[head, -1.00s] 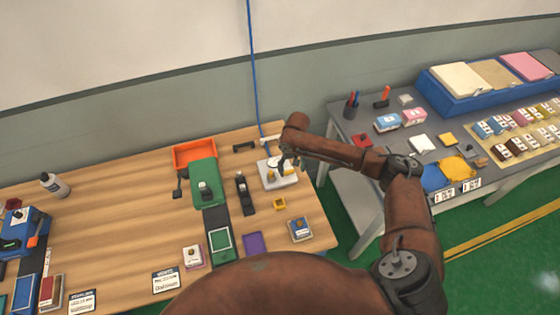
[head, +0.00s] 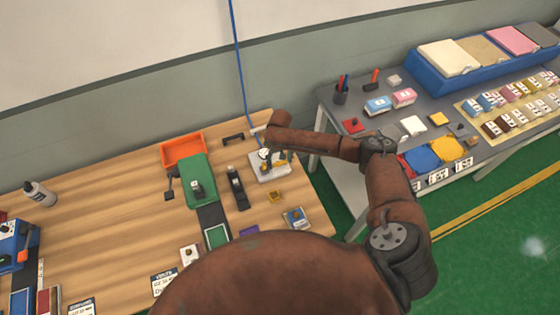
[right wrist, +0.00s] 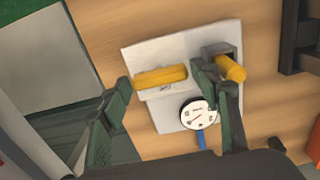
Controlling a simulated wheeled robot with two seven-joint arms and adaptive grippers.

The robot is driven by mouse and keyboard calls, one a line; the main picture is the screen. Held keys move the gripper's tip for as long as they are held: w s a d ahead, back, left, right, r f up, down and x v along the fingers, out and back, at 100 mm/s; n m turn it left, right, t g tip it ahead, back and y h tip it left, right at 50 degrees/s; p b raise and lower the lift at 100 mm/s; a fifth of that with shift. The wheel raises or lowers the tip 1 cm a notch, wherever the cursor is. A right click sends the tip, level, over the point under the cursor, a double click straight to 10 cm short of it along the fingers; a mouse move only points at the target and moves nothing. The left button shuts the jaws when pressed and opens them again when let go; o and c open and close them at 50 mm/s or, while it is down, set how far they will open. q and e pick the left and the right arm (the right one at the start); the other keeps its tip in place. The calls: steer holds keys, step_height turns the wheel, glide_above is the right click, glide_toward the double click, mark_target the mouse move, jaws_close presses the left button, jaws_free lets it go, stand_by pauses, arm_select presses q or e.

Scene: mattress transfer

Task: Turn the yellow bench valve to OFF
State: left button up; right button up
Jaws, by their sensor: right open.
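The yellow bench valve's bar-shaped handle (right wrist: 160,77) lies across a pale plate (right wrist: 152,55) in the right wrist view. Small lettering beside the handle is too small to read. A yellow cylinder (right wrist: 232,69) in a dark bracket and a round white gauge (right wrist: 198,113) are on the same plate. In the head view, the plate (head: 272,177) sits at the bench's back right. My right gripper (right wrist: 166,79) is open over the plate, its two fingers at either end of the handle in the picture. Contact cannot be told. My left gripper is not in view.
The wooden bench (head: 110,215) also holds an orange bin (head: 182,150), a green device (head: 199,180), a black tool (head: 236,187) and a small yellow block (head: 275,196). A grey table (head: 330,108) stands to the right across a gap. A blue hose (head: 241,75) runs down the wall.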

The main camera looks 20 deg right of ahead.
steer(key=shift+f, duration=0.1)
steer(key=c, duration=0.9)
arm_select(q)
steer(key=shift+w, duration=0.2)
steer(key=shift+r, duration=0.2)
arm_select(e)
steer(key=shift+s, duration=0.1)
steer(key=n+p, duration=0.2)
steer(key=n, duration=0.1)
steer(key=shift+p, duration=0.3)
steer(key=n+p, duration=0.1)
steer(key=n, duration=0.3)
steer(key=n+p, duration=0.1)
steer(key=n, duration=0.4)
steer(key=shift+n, duration=0.3)
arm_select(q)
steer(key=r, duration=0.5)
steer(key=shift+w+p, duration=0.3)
arm_select(e)
steer(key=n, duration=0.5)
steer(key=shift+n, duration=0.3)
